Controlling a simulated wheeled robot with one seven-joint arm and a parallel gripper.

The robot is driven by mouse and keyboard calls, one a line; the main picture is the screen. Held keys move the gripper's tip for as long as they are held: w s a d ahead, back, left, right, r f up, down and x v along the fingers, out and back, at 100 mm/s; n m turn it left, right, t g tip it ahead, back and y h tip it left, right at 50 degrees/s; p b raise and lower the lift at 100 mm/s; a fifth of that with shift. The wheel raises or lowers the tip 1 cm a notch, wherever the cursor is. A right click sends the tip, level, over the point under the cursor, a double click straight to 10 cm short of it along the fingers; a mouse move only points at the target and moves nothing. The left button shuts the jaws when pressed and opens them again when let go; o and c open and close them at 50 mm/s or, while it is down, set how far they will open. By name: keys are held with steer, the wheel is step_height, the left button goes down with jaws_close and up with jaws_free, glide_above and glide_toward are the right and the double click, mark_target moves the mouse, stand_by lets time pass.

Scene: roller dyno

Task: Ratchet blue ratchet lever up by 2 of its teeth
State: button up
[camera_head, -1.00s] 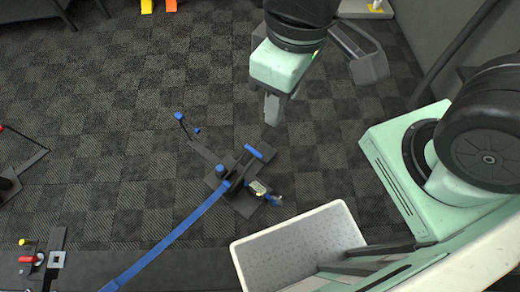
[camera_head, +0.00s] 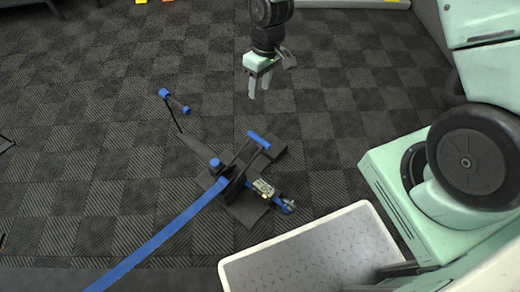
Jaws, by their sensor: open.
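The ratchet device (camera_head: 238,203) sits on the dark carpet in the middle of the view, a black frame on a flat plate. Its lever ends in a blue grip bar (camera_head: 259,139), which I take to be the blue ratchet lever; it sticks up toward the top right. A blue strap (camera_head: 165,240) runs from the device to the lower left. My gripper (camera_head: 258,92) is open and empty, with its fingers pointing down. In the picture it is above the grip bar and clearly apart from it. The ratchet teeth are too small to make out.
A thin black rod with blue ends (camera_head: 164,93) stands up left of the device. A blue knob (camera_head: 215,163) and a small labelled part (camera_head: 263,188) sit on the device. Yellow and orange pieces (camera_head: 141,2) are at the top edge. Carpet around the device is clear.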

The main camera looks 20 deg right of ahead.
steer(key=b, duration=0.3)
glide_toward(259, 138)
steer(key=shift+m, duration=0.3)
steer(key=f+b, duration=0.2)
steer(key=f, duration=0.1)
steer(key=a+f+b, duration=0.1)
steer(key=f+b, duration=0.1)
steer(key=f, duration=0.1)
steer(key=f+b, duration=0.2)
steer(key=b, duration=0.1)
steer(key=shift+s+a+f, duration=0.2)
steer(key=shift+s+f, duration=0.1)
steer(key=shift+f, duration=0.1)
steer(key=shift+c, duration=0.3)
jaws_close()
